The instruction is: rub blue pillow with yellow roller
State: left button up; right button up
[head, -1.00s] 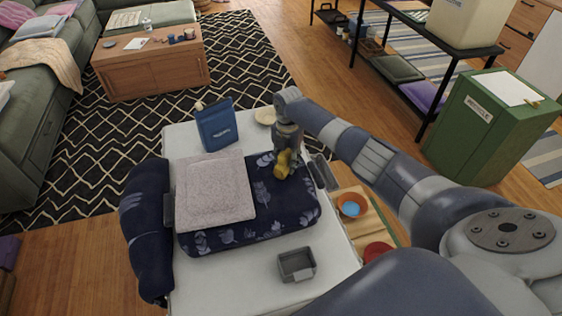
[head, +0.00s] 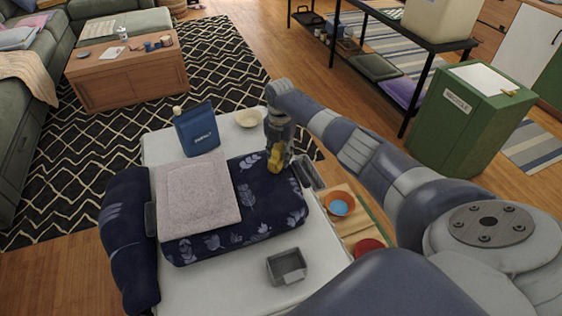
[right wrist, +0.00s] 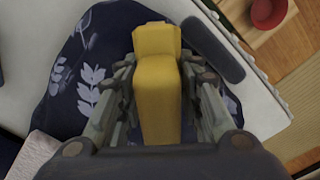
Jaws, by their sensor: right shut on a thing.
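The blue pillow (head: 245,232) is dark navy with pale leaf prints and lies flat on a white table (head: 215,285). A pale speckled folded cloth (head: 198,195) covers its left part. My right gripper (head: 277,148) is shut on the yellow roller (head: 275,160), above the pillow's back right part. In the right wrist view the yellow roller (right wrist: 157,85) sits between the fingers (right wrist: 158,105), with the pillow (right wrist: 85,70) behind it. I cannot tell whether the roller touches the pillow. My left gripper is not in view.
A blue pouch (head: 197,130) and a cream bowl (head: 249,118) stand at the table's back. A grey square tray (head: 287,267) is in front. A dark grey bar (head: 312,172) lies right of the pillow. A dark navy padded shape (head: 130,240) is at the left edge.

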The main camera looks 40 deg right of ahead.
aim_at(246, 172)
jog(key=shift+w, duration=0.2)
jog(key=shift+w+a, duration=0.2)
jog(key=shift+a, duration=0.6)
jog(key=shift+w+a+f, duration=0.1)
jog(key=shift+w+a, duration=0.15)
jog(key=shift+a, duration=0.85)
jog(key=shift+w+a+r, duration=0.1)
jog(key=shift+w+a, duration=0.15)
jog(key=shift+a, duration=0.8)
jog(key=shift+w+a+f, duration=0.1)
jog(key=shift+w+a, duration=0.15)
jog(key=shift+a, duration=0.85)
jog(key=shift+w+a, duration=0.25)
jog(key=shift+a, duration=0.55)
jog(key=shift+w+a, duration=0.2)
jog(key=shift+a, duration=0.55)
pick_arm(q)
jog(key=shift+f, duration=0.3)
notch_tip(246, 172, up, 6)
jog(key=p, duration=0.5)
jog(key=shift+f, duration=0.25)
pick_arm(e)
notch_tip(246, 172, up, 6)
jog(key=shift+d+r, duration=0.15)
pick_arm(q)
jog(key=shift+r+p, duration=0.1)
jog(key=shift+p, duration=0.2)
pick_arm(e)
jog(key=shift+r, duration=0.1)
